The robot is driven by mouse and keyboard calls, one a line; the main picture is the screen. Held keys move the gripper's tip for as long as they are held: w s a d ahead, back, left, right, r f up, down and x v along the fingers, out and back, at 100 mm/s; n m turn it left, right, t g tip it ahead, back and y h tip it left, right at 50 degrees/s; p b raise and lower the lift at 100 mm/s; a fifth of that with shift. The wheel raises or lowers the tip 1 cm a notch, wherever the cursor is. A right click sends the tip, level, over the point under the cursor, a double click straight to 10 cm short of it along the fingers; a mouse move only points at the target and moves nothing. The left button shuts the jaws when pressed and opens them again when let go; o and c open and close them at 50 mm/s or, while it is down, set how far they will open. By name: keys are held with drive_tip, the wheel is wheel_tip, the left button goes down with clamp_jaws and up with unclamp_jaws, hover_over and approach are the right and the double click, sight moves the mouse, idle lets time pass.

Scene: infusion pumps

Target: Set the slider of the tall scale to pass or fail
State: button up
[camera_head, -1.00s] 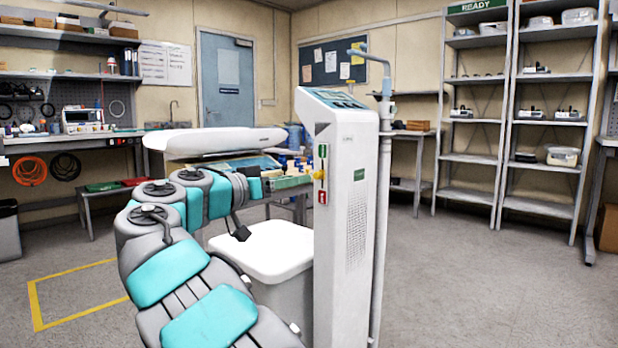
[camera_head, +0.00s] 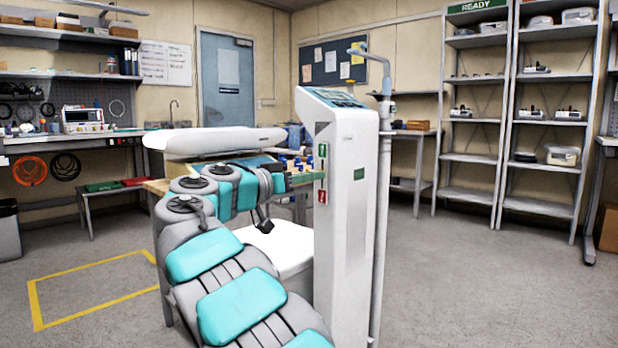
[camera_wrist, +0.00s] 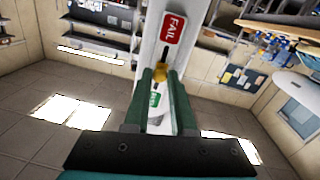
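The tall scale (camera_head: 350,230) is a white column with a sloped display on top. On its left side are a green label (camera_head: 322,150) above and a red label (camera_head: 322,196) below. In the wrist view the red FAIL label (camera_wrist: 174,27) is at the top and the green PASS label (camera_wrist: 155,99) is lower. The yellow slider knob (camera_wrist: 161,71) lies between them. My gripper (camera_wrist: 161,76) has its two green fingers apart, one on each side of the knob near their tips; firm contact cannot be told. In the head view the knob is hidden near my gripper (camera_head: 306,179).
The scale's white base (camera_head: 280,247) is beneath my arm. A grey pole (camera_head: 384,200) stands to the column's right. A workbench with small items lies behind the arm. Shelving racks (camera_head: 470,190) stand at the right. The floor at front right is clear.

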clamp_jaws()
idle(0.9)
